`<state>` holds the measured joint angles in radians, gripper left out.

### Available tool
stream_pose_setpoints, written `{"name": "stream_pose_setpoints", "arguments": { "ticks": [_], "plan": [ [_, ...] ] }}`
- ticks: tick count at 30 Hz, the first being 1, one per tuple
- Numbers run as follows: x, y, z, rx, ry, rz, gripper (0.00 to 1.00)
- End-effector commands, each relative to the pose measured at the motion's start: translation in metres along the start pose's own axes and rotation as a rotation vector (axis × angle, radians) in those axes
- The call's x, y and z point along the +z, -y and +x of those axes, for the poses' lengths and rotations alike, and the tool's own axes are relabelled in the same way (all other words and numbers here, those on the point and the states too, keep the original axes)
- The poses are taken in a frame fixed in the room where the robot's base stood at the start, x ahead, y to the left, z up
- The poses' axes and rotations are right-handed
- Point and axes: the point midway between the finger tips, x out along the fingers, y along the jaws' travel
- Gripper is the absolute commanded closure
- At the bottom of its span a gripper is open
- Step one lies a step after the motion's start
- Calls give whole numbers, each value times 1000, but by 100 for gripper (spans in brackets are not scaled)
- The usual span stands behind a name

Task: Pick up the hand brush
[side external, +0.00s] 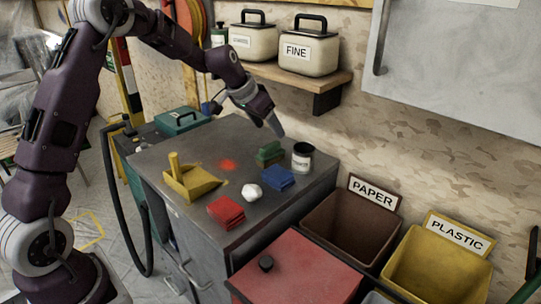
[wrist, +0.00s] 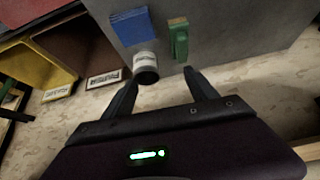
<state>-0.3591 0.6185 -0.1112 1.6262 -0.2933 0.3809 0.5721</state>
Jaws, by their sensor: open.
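A green, brush-like item (side external: 270,153), apparently the hand brush, lies on the grey cabinet top near its back edge. In the wrist view the green item (wrist: 179,40) is long and narrow and lies just beyond the right fingertip. My gripper (side external: 275,128) is above the back of the cabinet top, higher than the green item and apart from it. In the wrist view my gripper (wrist: 160,78) is open, with nothing held between its fingers. A labelled can (wrist: 146,68) shows between the fingertips. The underside of the green item is hidden.
The can (side external: 302,158) stands right of the green item, and a blue stack (side external: 279,178) lies in front. A white lump (side external: 252,193), red stack (side external: 226,212) and yellow dustpan (side external: 190,181) share the cabinet top. A shelf (side external: 322,88) juts from the wall above.

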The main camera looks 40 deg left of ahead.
Motion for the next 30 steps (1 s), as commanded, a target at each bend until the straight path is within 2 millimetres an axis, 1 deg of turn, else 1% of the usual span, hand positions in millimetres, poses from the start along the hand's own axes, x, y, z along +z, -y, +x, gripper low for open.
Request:
{"name": "stream_pose_setpoints", "arguments": {
  "ticks": [1,3,6,11,18,19,22,27,28,30],
  "plan": [
    [2,18,34,-3,3,-15,33],
    [5,38,66,-13,-5,-26,33],
    [9,53,90,-22,-11,-36,33],
    [10,55,112,-23,-12,-35,33],
    [7,54,156,-23,-10,-36,33],
    [6,54,159,-23,-10,-35,33],
    [6,54,165,-23,-11,-35,33],
    [6,54,165,-23,-11,-35,33],
    [6,54,165,-23,-11,-35,37],
    [6,54,165,-23,-11,-35,51]
  ]
}}
